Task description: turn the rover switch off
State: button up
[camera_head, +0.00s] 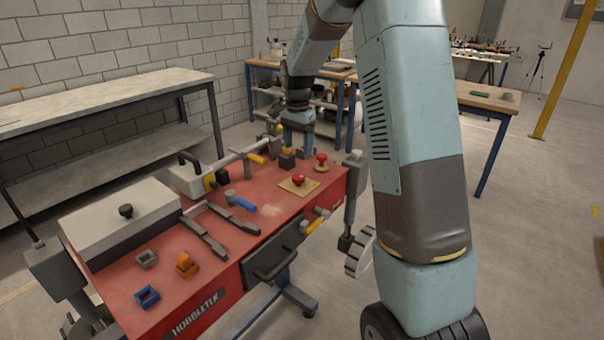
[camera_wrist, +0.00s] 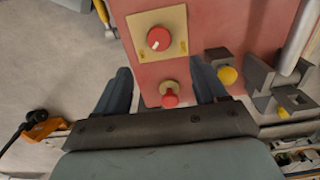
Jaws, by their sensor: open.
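A red rover (camera_head: 200,270) carries two red controls on its top at the far right end. One is a round red knob with a white mark (camera_wrist: 158,38) on a beige plate; it also shows in the head view (camera_head: 298,180). The other is a red knob on a brass-coloured base (camera_wrist: 169,98), also seen in the head view (camera_head: 321,158). Which one is the switch, I cannot tell. My gripper (camera_wrist: 160,68) is open, its two dark fingers on either side of the brass-based knob in the wrist view. I cannot tell its height over the knob or see contact.
Dark blocks with yellow knobs (camera_wrist: 228,75) stand close to the right finger. A grey box (camera_head: 120,220), tongs-like bars (camera_head: 220,225) and small coloured clips (camera_head: 186,264) lie on the rover. A workbench (camera_head: 100,95) stands at the left; open floor lies at the right.

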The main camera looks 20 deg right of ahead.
aim_at(298, 176)
notch_tip(298, 176, down, 11)
jog(key=shift+f, duration=0.15)
dwell(0.4)
